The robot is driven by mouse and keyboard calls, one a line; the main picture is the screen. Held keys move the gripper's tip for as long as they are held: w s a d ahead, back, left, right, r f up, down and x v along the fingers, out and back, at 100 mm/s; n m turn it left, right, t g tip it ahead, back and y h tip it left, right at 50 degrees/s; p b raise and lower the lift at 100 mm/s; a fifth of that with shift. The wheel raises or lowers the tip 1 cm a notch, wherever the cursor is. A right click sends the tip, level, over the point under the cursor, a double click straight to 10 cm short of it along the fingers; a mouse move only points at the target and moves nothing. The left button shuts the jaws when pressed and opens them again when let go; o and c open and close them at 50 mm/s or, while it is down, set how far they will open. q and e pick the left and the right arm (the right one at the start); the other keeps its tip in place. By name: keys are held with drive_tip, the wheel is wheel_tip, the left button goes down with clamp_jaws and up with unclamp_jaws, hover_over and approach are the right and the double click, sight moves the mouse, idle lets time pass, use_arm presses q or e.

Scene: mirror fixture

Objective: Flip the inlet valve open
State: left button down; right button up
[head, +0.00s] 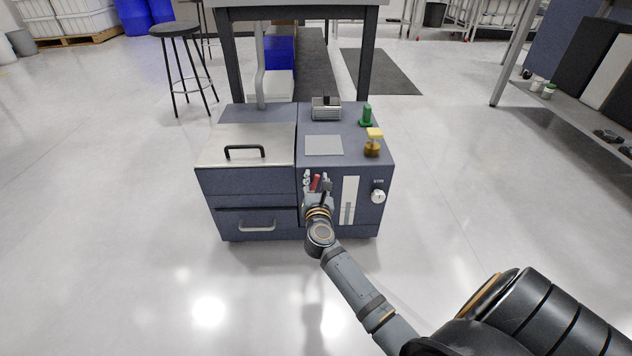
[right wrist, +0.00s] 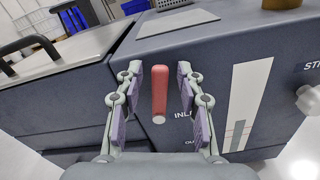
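The inlet valve shows as a red handle (right wrist: 159,90) on the front face of the blue-grey machine (head: 251,188), beside a partly covered label that begins "INL". The handle stands upright in the right wrist view, and it also shows in the head view (head: 315,183). My right gripper (right wrist: 157,78) is open, with one finger on each side of the handle. A gap shows between each finger pad and the handle. In the head view my right gripper (head: 317,184) is at the machine's front and hides part of it. My left gripper is not in view.
Right of the handle are a pale gauge strip (head: 350,200) and a white knob (head: 378,196). A yellow-topped valve (head: 373,142) and a green part (head: 366,115) stand on top. A lid with a black handle (head: 244,152) is at left. The floor in front is clear.

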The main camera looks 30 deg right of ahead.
clamp_jaws()
drive_tip(key=n+p, duration=0.1)
drive_tip(key=r+n+p, duration=0.1)
drive_tip(key=p, duration=0.1)
drive_tip(key=shift+w+a, duration=0.2)
drive_tip(key=shift+a, duration=0.2)
drive_tip(key=shift+a+f+n, duration=0.1)
drive_tip(key=shift+f+n, duration=0.05)
drive_tip(key=shift+n, duration=0.25)
drive_tip(key=shift+w+f, duration=0.1)
drive_tip(key=shift+f, duration=0.15)
unclamp_jaws()
drive_tip(key=shift+a, duration=0.1)
